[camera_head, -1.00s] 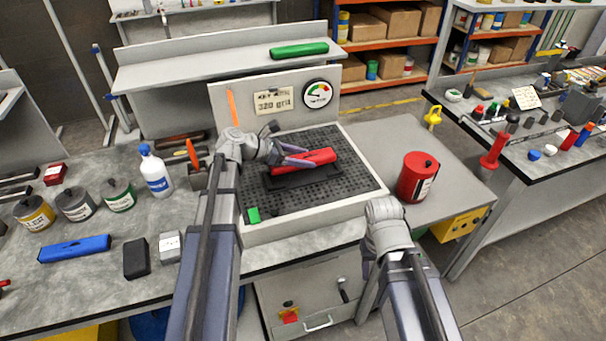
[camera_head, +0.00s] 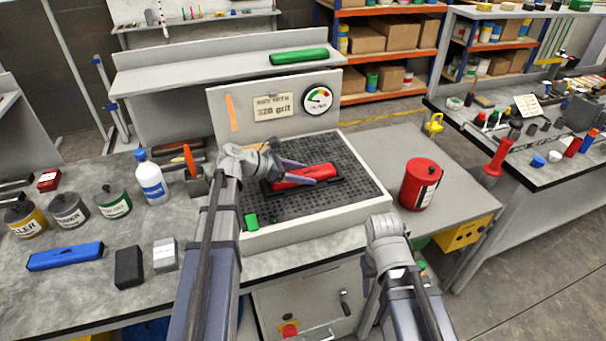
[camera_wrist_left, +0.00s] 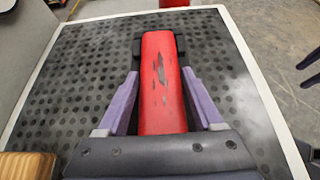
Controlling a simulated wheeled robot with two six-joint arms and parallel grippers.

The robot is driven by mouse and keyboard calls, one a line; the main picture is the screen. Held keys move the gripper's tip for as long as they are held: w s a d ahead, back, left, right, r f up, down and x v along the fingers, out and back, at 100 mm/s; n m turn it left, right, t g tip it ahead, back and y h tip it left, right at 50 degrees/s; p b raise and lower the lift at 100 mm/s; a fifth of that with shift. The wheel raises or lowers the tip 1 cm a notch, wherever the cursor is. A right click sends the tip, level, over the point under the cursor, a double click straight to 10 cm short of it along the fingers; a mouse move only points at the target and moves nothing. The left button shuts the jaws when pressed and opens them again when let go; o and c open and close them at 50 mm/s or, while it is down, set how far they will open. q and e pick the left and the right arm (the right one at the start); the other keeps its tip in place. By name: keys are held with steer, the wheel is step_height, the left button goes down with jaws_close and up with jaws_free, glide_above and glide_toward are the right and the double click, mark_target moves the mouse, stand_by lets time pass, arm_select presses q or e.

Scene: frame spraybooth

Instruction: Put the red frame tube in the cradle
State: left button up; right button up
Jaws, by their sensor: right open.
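The red frame tube (camera_head: 302,176) lies in the dark cradle (camera_head: 338,182) on the perforated bed of the booth. In the left wrist view the tube (camera_wrist_left: 160,85) shows dark scuff marks, and black cradle parts (camera_wrist_left: 181,45) stand on both sides of it. My left gripper (camera_head: 302,171) is open around the tube, one finger on each side, with narrow gaps at the fingertips (camera_wrist_left: 159,72). My right gripper's fingers (camera_wrist_left: 309,70) show apart and empty at the right edge of the left wrist view. In the head view they are hidden behind its wrist.
A gauge panel (camera_head: 268,112) stands behind the bed. A small green block (camera_head: 251,221) lies at its front left. A red can (camera_head: 421,184) stands to the right. A green tube (camera_head: 298,56) lies on the shelf behind. Bottles, tins and a blue tube (camera_head: 65,256) occupy the left bench.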

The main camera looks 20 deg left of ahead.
arm_select(q)
steer(key=o, duration=0.3)
steer(key=shift+o, duration=0.2)
steer(key=shift+r, duration=0.25)
steer(key=p+v, duration=0.5)
steer(key=v, duration=0.6)
steer(key=shift+p, duration=0.4)
steer(key=shift+s+a+r, duration=0.15)
steer(key=shift+s+a, duration=0.1)
steer(key=shift+a, duration=0.15)
